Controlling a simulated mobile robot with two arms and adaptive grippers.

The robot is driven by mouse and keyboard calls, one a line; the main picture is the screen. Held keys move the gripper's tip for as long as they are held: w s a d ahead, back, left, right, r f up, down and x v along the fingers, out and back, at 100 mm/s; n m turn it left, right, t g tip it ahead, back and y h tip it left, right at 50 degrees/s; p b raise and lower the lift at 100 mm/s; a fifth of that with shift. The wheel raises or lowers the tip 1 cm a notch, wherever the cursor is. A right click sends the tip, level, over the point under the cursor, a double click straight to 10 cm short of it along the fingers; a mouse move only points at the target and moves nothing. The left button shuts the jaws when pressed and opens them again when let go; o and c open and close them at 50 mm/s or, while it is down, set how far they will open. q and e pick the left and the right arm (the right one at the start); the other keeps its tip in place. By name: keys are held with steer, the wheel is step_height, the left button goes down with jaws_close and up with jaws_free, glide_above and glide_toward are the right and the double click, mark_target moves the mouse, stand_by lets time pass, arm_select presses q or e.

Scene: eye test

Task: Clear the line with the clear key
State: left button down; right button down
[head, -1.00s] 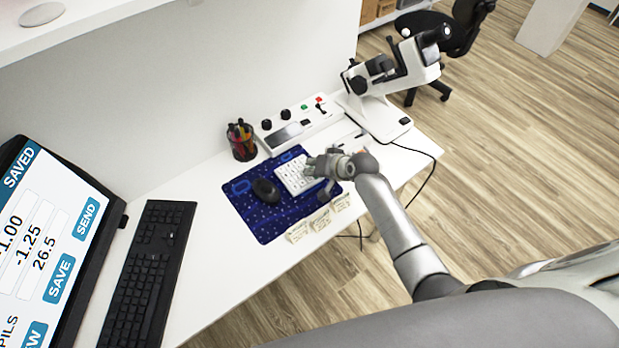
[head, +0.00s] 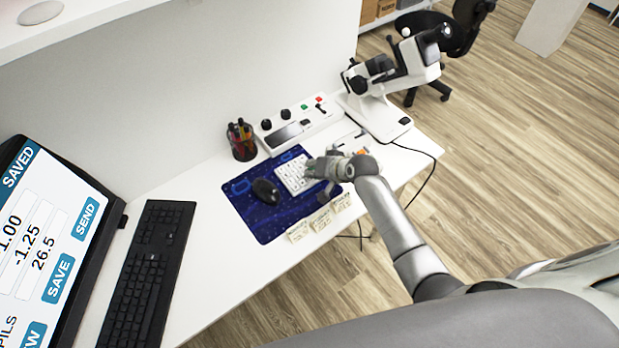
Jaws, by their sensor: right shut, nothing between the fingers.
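A white keypad (head: 292,175) with several small keys lies on a blue patterned mat (head: 263,222). Its right part is hidden by my right gripper (head: 317,178), which is shut and empty over the keypad's right edge. I cannot tell whether the fingertips touch a key, and the key labels are too small to read. A screen (head: 40,250) at the left shows SAVED, the values 1.00, -1.25 and 26.5, and SEND and SAVE buttons; its left part is cut off. My left gripper is not in view.
A black mouse (head: 265,191) lies left of the keypad. A black keyboard (head: 148,272), a pen cup (head: 241,141), a white control box (head: 300,127) and a white optical instrument (head: 385,100) stand around. Small paper notes (head: 320,219) lie at the desk's front edge.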

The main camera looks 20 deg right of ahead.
steer(key=shift+f, duration=0.5)
stand_by(0.6)
steer(key=shift+r+p, duration=0.75)
steer(key=shift+r, duration=0.2)
step_height(320, 180, up, 5)
steer(key=p, duration=0.5)
stand_by(0.6)
